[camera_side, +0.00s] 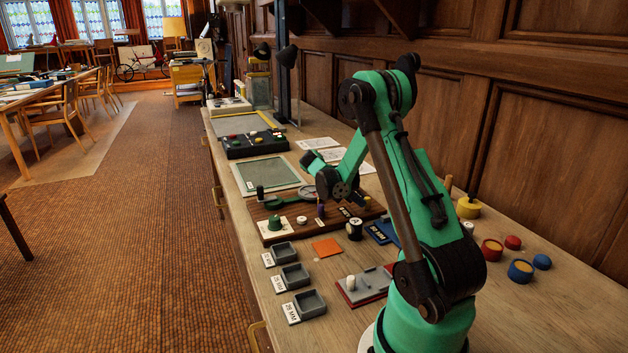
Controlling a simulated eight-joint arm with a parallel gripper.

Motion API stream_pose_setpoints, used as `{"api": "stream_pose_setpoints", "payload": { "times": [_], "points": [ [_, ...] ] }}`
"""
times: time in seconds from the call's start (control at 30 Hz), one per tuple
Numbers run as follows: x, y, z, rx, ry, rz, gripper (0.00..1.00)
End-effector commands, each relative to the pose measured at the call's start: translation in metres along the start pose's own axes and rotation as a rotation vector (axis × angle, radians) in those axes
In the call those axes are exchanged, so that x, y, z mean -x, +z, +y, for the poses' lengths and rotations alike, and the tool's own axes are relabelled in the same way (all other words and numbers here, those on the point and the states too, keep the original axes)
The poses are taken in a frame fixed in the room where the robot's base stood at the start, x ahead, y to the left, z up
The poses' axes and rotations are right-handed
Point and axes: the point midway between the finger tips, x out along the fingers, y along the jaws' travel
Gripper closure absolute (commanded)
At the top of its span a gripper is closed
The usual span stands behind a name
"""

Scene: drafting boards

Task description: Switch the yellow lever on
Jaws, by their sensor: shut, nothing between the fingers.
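A brown board (264,233) on the bench carries a green knob (275,223), a white knob (301,220), a purple upright part (320,209) and other fittings. A small yellow part (367,199) shows near the board's right end and looks like the yellow lever. It is too small and too crowded by my arm to tell its setting. My gripper (322,192) is shut and empty, low over the back middle of the board, to the left of the yellow part. Its fingertips are hard to make out, and I cannot tell whether they touch anything.
Three grey trays (310,304) with labels stand in front of the board. An orange square (327,247), a black ball-like piece (355,229) and a red-edged plate (350,296) lie nearby. A black button box (240,151) stands farther back. Red and blue round pieces (521,271) lie at right.

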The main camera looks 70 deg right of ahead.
Motion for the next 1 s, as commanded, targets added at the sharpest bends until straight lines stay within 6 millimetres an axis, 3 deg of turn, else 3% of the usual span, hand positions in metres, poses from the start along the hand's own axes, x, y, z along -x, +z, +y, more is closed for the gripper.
{"api": "stream_pose_setpoints", "payload": {
  "times": [0.37, 1.0],
  "points": [
    [-0.003, 0.003, -0.008, 0.101, 0.101, 0.000, 1.00],
    [-0.019, 0.019, -0.025, 0.100, 0.100, 0.000, 1.00]
  ]
}}
